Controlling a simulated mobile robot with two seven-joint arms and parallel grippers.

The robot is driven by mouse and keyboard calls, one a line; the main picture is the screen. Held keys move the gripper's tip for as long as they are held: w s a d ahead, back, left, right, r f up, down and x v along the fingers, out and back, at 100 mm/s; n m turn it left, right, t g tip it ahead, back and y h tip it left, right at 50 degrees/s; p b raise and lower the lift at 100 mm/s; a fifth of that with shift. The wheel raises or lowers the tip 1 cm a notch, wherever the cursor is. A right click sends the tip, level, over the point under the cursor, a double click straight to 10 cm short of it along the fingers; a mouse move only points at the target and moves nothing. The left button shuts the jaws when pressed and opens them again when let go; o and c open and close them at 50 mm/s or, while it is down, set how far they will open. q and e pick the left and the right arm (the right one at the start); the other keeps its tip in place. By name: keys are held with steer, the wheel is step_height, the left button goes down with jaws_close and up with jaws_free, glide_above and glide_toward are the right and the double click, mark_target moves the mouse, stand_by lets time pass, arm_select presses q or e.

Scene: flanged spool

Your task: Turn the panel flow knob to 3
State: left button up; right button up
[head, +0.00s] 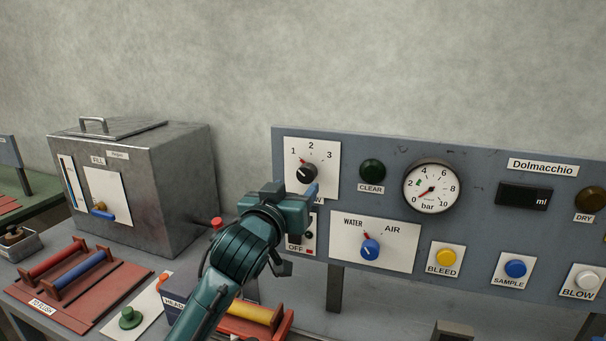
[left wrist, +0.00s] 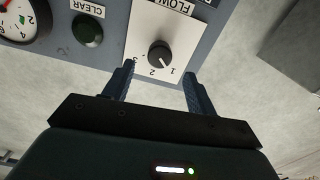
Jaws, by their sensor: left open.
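The flow knob (head: 308,173) is a black round knob on a white plate marked 1, 2 and 3, on the grey panel (head: 440,165). Its red-tipped pointer points toward 1. In the left wrist view the knob (left wrist: 159,55) appears upside down, under the FLOW label. My left gripper (head: 312,190) is in front of the panel, just below the knob in the head view. In the left wrist view its two fingers (left wrist: 158,70) are open, on either side of the knob's plate, with nothing between the tips. It appears apart from the knob. My right gripper is not in view.
Right of the knob are the CLEAR button (head: 372,170) and a pressure gauge (head: 431,187). Below is a WATER/AIR selector (head: 370,248). A metal tank (head: 170,180) stands to the left, with a red-and-blue handled rack (head: 75,290) before it. The wall above the panel is clear.

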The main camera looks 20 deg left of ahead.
mark_target(305, 177)
arm_select(q)
steer(key=w, duration=0.4)
steer(key=shift+w+r+p, duration=0.1)
steer(key=shift+w+p, duration=0.25)
steer(key=shift+p, duration=0.05)
steer(key=shift+w+d, duration=0.1)
steer(key=shift+w, duration=0.75)
steer(key=shift+c, duration=0.6)
steer(key=c, duration=0.9)
